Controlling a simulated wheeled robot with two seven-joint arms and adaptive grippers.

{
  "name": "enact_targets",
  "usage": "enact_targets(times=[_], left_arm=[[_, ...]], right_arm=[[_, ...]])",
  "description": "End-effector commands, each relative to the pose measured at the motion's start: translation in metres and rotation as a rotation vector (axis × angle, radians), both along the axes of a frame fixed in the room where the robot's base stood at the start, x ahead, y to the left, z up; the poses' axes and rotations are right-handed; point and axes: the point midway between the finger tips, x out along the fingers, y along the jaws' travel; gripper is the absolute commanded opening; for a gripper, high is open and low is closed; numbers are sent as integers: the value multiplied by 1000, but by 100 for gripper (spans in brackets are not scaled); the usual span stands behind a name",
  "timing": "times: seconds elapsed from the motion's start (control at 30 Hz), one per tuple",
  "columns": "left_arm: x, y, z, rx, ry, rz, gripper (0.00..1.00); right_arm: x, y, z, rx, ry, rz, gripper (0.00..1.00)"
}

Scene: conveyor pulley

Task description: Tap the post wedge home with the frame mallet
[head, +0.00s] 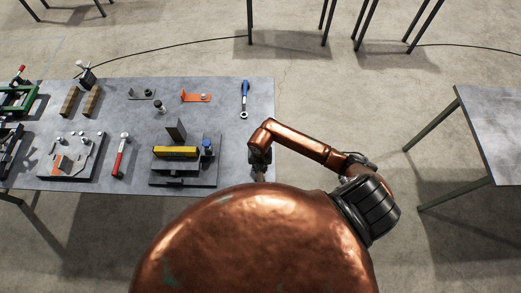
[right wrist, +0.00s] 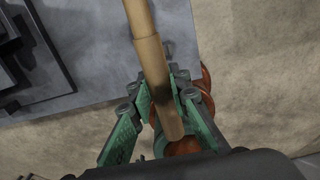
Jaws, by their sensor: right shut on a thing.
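My right gripper (head: 259,165) is low beside the right edge of the table. In the right wrist view its green fingers (right wrist: 165,100) are shut on a pale wooden handle (right wrist: 150,55), which I take for the frame mallet's. The handle runs up out of that view, so its head is not seen there. In the head view a dark fixture (head: 185,178) left of the gripper carries a yellow block (head: 176,152), a dark upright plate (head: 176,131) and a blue-topped part (head: 207,146). I cannot tell which part is the post wedge. My left gripper is not in view.
The grey table (head: 225,115) also holds a blue-handled tool (head: 245,98), an orange bracket (head: 196,96), a red-handled tool (head: 120,155) and a pale plate (head: 72,155). Another table (head: 500,125) stands at the right. Open floor lies between the tables.

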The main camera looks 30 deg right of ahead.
Motion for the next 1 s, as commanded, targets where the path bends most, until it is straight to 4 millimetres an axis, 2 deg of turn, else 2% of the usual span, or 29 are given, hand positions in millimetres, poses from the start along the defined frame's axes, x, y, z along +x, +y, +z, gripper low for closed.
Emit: enact_targets(times=[1.0], left_arm=[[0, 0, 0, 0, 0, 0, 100]], right_arm=[[-49, 31, 48, 2, -3, 1, 0]])
